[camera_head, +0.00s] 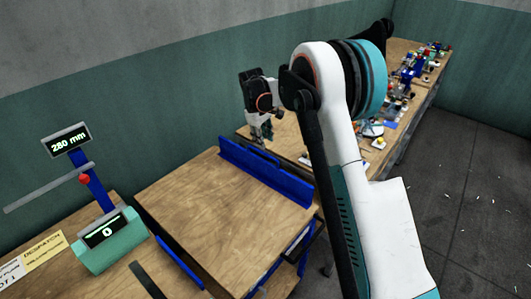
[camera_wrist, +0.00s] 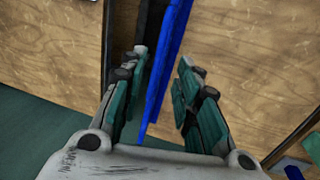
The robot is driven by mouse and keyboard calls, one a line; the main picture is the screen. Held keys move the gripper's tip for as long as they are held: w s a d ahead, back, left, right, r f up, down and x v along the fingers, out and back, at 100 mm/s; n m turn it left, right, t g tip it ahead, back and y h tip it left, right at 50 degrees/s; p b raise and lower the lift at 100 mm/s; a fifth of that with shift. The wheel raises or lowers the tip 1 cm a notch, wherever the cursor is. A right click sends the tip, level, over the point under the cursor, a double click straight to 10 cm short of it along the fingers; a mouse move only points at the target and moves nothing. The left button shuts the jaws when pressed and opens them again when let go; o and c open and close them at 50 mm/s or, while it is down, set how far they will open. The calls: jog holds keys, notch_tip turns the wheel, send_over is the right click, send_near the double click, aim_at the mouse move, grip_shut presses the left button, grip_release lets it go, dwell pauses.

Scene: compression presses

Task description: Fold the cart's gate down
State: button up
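The cart (camera_head: 200,215) has a wooden top and blue side parts. Its blue gate (camera_head: 278,180) stands upright along the cart top's far edge in the head view. My gripper (camera_head: 263,137) is above the far left part of the gate, pointing down. In the wrist view the gate shows as a narrow blue strip (camera_wrist: 168,70) running between the spread fingers of my gripper (camera_wrist: 160,85). The fingers are open, with a gap to the strip on both sides. I cannot tell how far the fingertips are from the gate's top edge.
A long wooden bench (camera_head: 405,58) with several small coloured objects lies beyond the gate. A green device with a display (camera_head: 110,240) and a post with a "280 mm" screen (camera_head: 67,140) stand at left. A green wall rises behind.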

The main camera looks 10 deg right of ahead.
aim_at(266, 154)
jog(key=f, duration=0.5)
jog(key=w+d+f+b, duration=0.1)
jog(key=f, duration=0.1)
jog(key=shift+d+f, duration=0.1)
jog(key=shift+f, duration=0.05)
grip_shut()
